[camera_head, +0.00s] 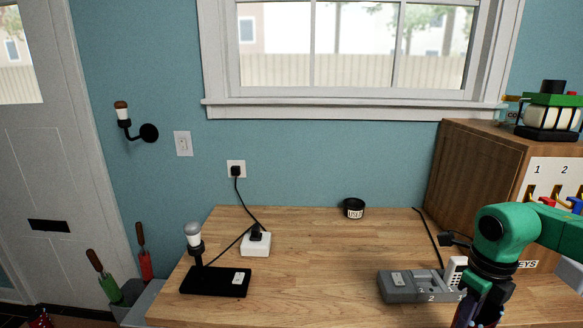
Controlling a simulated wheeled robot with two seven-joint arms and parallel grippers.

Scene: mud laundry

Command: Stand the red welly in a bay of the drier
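I cannot make out a whole red welly. A small red and black thing (41,318) shows at the bottom left edge, mostly cut off, and I cannot tell what it is. No drier with bays can be clearly identified. My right arm is green and comes in from the right. My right gripper (480,314) points down over the front right of the wooden worktop (310,275), and the picture's bottom edge cuts off its tips. Whether it is open or holds something is hidden. My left gripper is not in view.
A black base with a white-topped post (215,280) and a white plug box (256,244) stand on the left. A numbered grey box (412,287), a black tin (353,208) and a wooden cabinet (478,165) are further right. The worktop's middle is clear. Brown-handled tools (146,262) stand beyond its left edge.

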